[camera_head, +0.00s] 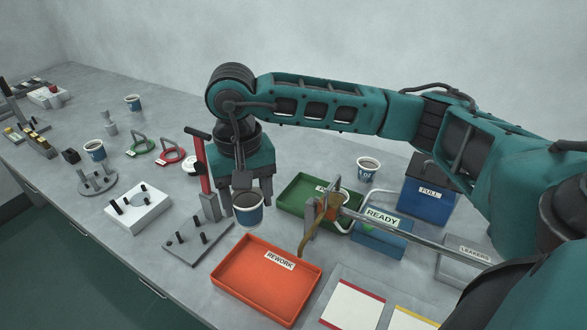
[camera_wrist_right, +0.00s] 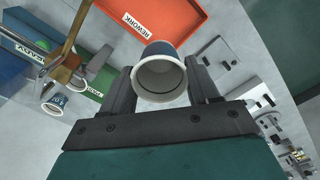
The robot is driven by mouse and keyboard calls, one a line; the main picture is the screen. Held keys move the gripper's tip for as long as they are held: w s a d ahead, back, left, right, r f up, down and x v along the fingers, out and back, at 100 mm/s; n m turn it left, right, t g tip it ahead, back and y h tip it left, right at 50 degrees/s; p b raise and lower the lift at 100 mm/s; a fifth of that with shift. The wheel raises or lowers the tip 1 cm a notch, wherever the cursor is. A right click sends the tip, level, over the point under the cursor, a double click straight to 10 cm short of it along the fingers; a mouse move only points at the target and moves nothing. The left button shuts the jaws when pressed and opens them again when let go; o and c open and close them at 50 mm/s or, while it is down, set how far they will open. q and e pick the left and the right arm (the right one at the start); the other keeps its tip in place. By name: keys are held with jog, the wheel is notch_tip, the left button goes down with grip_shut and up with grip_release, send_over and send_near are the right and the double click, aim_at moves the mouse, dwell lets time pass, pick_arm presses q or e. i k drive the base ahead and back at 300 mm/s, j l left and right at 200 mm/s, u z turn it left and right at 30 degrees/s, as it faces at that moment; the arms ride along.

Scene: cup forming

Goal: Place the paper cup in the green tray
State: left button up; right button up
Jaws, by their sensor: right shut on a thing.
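A blue-and-white paper cup (camera_head: 248,212) hangs between the fingers of my right gripper (camera_head: 241,190), above the table and behind the orange tray. In the right wrist view the cup (camera_wrist_right: 160,78) sits between the two dark fingers (camera_wrist_right: 162,90), its open rim facing the camera. The green tray (camera_head: 291,199) lies just right of the held cup in the head view. Its label is partly hidden by a metal fitting in front. In the wrist view part of the green tray (camera_wrist_right: 92,68) shows at left. My left gripper is not in view.
An orange REWORK tray (camera_head: 234,285) lies in front of the cup.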

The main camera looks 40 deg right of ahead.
aim_at(303, 199)
jog(key=i+j, duration=0.15)
jog(key=j, duration=0.2)
jog(key=i+j+z, duration=0.15)
jog(key=j, duration=0.25)
jog(key=i+j, duration=0.2)
jog(key=j, duration=0.15)
jog(key=i+z, duration=0.1)
jog(key=z, duration=0.25)
jog(key=i+l+z, duration=0.1)
jog(key=z, duration=0.25)
jog(key=i+z, duration=0.1)
jog(key=z, duration=0.25)
jog(key=i, duration=0.2)
